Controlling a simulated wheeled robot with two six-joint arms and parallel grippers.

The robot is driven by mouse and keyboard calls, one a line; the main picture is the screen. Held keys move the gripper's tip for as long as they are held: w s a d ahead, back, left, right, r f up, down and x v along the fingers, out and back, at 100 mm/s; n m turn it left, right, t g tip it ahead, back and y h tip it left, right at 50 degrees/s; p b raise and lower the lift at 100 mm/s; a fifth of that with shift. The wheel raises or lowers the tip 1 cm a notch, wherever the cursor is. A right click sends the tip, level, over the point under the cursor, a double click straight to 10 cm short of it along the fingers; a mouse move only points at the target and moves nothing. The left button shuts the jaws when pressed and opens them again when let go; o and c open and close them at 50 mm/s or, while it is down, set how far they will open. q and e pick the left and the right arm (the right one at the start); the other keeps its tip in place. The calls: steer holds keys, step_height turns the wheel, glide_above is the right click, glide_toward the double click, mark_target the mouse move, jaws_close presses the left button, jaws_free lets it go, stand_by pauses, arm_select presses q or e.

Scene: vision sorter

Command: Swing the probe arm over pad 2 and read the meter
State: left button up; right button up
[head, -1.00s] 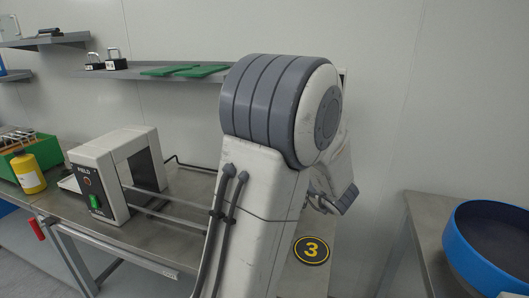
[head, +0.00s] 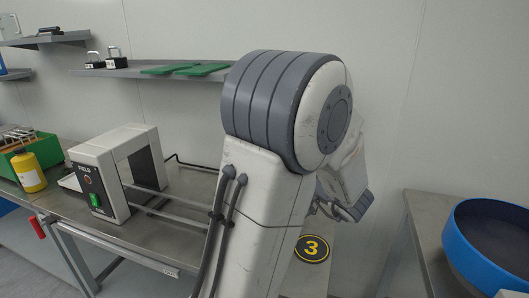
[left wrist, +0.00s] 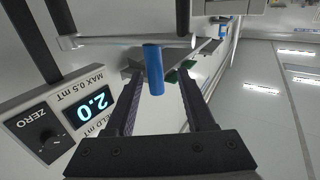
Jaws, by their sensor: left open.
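In the head view my left arm fills the middle, and its gripper (head: 345,208) is partly hidden behind it, right of the black and yellow pad 3 (head: 312,249). The left wrist view shows the two fingers of my left gripper (left wrist: 157,92) open. A blue handle (left wrist: 155,72) on a thin grey bar (left wrist: 110,42), seemingly the probe arm, appears between them; I cannot tell if they touch. The meter (left wrist: 50,125) has a lit display (left wrist: 87,106) that seems to read 2.0, upside down, beside a ZERO knob. Pad 2 is not visible, perhaps behind my arm.
A white FIELD frame (head: 128,142) with a green switch stands on the bench (head: 155,235), beside a yellow bottle (head: 28,172). A blue round tray (head: 455,245) sits on a right-hand table. Green boards (head: 203,70) lie on a wall shelf. A gap separates bench and table.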

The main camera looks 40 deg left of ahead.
arm_select(q)
steer(key=s+d, duration=0.1)
steer(key=d, duration=0.6)
steer(key=shift+s+d, duration=0.1)
